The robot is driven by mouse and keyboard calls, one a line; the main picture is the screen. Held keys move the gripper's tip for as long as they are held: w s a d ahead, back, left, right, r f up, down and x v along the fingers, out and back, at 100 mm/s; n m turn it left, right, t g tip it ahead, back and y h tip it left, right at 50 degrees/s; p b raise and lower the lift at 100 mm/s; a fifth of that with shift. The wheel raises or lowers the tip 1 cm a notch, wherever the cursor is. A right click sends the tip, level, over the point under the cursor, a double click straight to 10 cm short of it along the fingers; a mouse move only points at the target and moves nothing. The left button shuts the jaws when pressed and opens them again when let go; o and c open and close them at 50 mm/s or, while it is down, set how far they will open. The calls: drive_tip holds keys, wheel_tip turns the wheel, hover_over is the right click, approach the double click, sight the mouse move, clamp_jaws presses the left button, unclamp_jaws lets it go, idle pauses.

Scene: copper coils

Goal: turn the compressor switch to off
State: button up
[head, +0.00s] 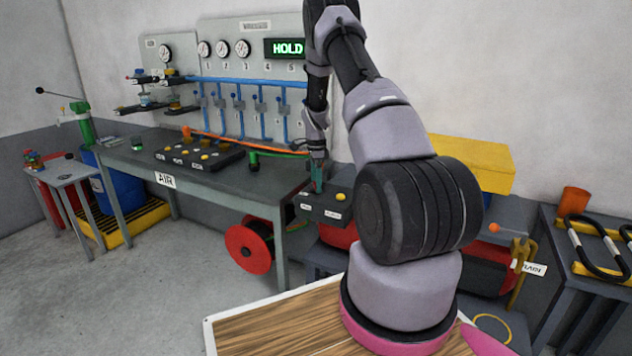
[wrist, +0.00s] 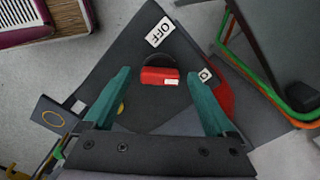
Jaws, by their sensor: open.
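The compressor switch is a red knob (wrist: 160,77) on a round black base, on top of a dark box (head: 325,205). A white mark shows near the knob's right end in the wrist view. An OFF label (wrist: 160,32) lies above the knob there; a second label (wrist: 205,74), of which only an "O" is readable, lies to its right. My gripper (wrist: 158,76) is open, with its teal fingers on either side of the knob and gaps visible between. In the head view my gripper (head: 318,172) is over the box and hides the knob.
A yellow button (head: 341,197) sits on the same box, partly behind the left finger in the wrist view. A long bench (head: 200,170) with hoses stands left, under a gauge panel (head: 240,75). A red tank (wrist: 224,98) shows below the box. Open floor lies front left.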

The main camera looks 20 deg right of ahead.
drive_tip(key=c, duration=1.4)
drive_tip(key=n, duration=0.4)
drive_tip(key=shift+n, duration=0.4)
drive_tip(key=n, duration=0.9)
drive_tip(key=shift+n, duration=2)
